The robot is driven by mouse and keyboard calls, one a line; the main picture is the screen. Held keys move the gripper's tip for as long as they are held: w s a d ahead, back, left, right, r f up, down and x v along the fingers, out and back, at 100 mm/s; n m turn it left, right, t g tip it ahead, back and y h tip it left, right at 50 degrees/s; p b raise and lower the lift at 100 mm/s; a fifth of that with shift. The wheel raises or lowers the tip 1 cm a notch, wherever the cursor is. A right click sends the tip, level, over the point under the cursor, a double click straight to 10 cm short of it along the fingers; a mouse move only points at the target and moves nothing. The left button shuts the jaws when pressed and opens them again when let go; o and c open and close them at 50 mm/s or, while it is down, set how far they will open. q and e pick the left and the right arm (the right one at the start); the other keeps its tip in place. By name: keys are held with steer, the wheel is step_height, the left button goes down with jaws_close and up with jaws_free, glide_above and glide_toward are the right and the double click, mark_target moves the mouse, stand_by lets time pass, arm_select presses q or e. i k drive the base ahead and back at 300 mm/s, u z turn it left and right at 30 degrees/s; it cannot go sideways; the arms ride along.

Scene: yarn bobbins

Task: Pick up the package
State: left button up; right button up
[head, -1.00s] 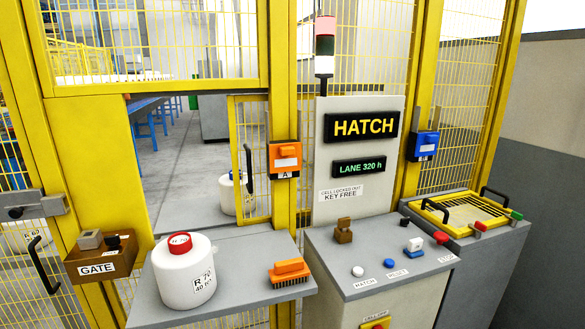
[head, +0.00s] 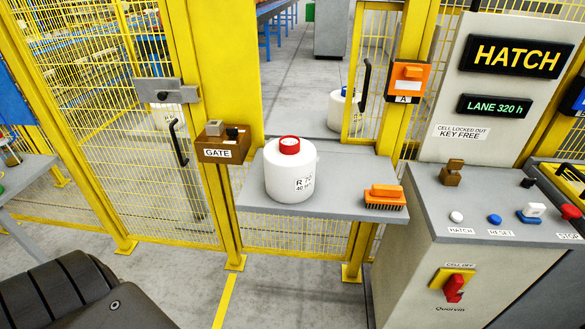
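A white bobbin package (head: 290,172) with a red top (head: 289,145) stands upright on the grey shelf (head: 262,202) in front of the hatch opening. Its label reads "R 70" with smaller print below, partly turned away. No gripper of mine shows in the head view, so nothing of mine is seen touching the package. Another white package (head: 343,112) with a blue top stands behind the fence opening, partly hidden by the yellow hatch frame.
An orange brush (head: 384,197) lies on the shelf to the right of the package. A control console (head: 440,215) with buttons and a red switch stands at the right. A brown GATE box (head: 222,145) is on the yellow post at the left. A dark object (head: 85,290) fills the lower left.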

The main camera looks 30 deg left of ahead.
mark_target(290, 160)
steer(key=z, duration=1.5)
steer(key=i, duration=2.05)
steer(key=u, duration=2.95)
